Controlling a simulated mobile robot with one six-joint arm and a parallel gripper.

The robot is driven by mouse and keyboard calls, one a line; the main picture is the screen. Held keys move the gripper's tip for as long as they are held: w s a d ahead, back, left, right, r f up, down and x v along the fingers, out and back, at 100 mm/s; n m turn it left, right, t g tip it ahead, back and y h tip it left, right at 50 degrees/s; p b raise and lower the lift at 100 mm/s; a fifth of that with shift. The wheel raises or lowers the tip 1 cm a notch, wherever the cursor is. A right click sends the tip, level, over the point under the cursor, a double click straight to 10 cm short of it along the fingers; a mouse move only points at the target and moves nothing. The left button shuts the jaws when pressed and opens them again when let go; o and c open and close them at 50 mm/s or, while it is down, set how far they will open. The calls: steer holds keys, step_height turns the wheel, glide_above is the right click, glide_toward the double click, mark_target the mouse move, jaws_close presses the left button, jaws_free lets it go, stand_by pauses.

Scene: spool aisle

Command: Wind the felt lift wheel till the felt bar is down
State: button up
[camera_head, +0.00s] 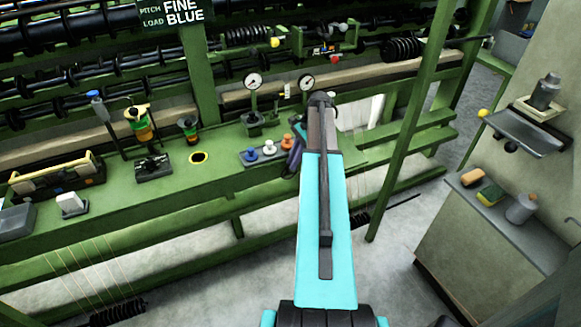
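I cannot make out the felt lift wheel for certain; my arm covers part of the bench where it may be. A long beige bar (235,98), perhaps the felt bar, runs along the machine behind the green bench, below the black rollers. My cyan and grey arm reaches up the middle of the view to the bench's right part. What seems to be my gripper (293,160) is a dark shape beside the arm at the bench's front edge, mostly hidden by the arm. Its fingers and anything between them cannot be made out.
Two round gauges (253,81) stand on the bench behind a tray of coloured knobs (266,150). A green post (405,150) and a grey cabinet (490,235) stand right.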

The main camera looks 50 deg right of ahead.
mark_target(289, 173)
steer(key=shift+x, duration=1.95)
